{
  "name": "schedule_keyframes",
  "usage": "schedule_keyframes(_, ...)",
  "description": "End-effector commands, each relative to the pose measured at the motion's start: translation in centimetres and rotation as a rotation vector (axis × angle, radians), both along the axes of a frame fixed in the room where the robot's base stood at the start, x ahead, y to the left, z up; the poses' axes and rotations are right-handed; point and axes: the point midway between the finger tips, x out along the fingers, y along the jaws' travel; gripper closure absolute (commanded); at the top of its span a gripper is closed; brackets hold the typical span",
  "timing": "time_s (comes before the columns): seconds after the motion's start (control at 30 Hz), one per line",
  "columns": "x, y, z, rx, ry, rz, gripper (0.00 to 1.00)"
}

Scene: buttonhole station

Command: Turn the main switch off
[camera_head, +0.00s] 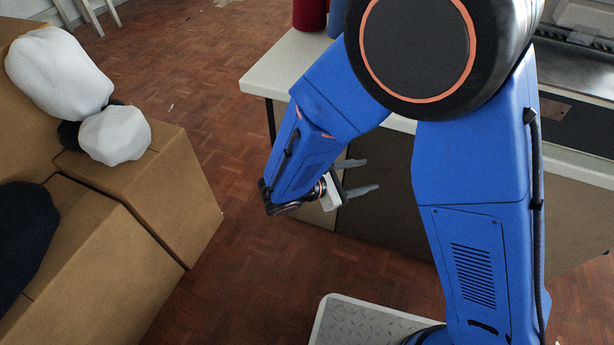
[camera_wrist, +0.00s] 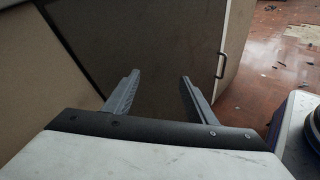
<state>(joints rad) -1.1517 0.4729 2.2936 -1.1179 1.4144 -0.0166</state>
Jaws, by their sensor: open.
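My gripper (camera_head: 362,176) is open and empty, in front of the dark side of the workbench in the head view. In the wrist view its two fingers (camera_wrist: 158,90) stand apart with nothing between them, facing a dark brown panel (camera_wrist: 150,50). I cannot make out the main switch in either view. My blue arm covers much of the bench in the head view.
A pale bench top (camera_head: 290,58) carries red and blue cylinders (camera_head: 310,12) and a machine (camera_head: 580,30) at the right. A cabinet door with a handle (camera_wrist: 222,65) is in the wrist view. Cardboard boxes (camera_head: 165,195) with white bundles (camera_head: 60,70) stand left. Brown floor (camera_head: 215,115) between is clear.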

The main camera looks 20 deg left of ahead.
Motion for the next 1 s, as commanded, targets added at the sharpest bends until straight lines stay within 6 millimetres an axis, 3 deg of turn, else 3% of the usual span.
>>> schedule_keyframes(0.03, -0.5, 1.8, -1.1, -0.042, -0.004, 0.058, 0.49)
schedule_keyframes(0.27, -3.3, 9.4, -5.5, -0.201, -0.041, 0.306, 0.49)
schedule_keyframes(0.53, -8.5, 17.2, -11.2, -0.363, -0.099, 0.594, 0.49)
schedule_keyframes(0.8, -11.9, 20.8, -14.5, -0.437, -0.137, 0.743, 0.49)
schedule_keyframes(1.0, -11.2, 20.9, -14.7, -0.443, -0.14, 0.751, 0.49)
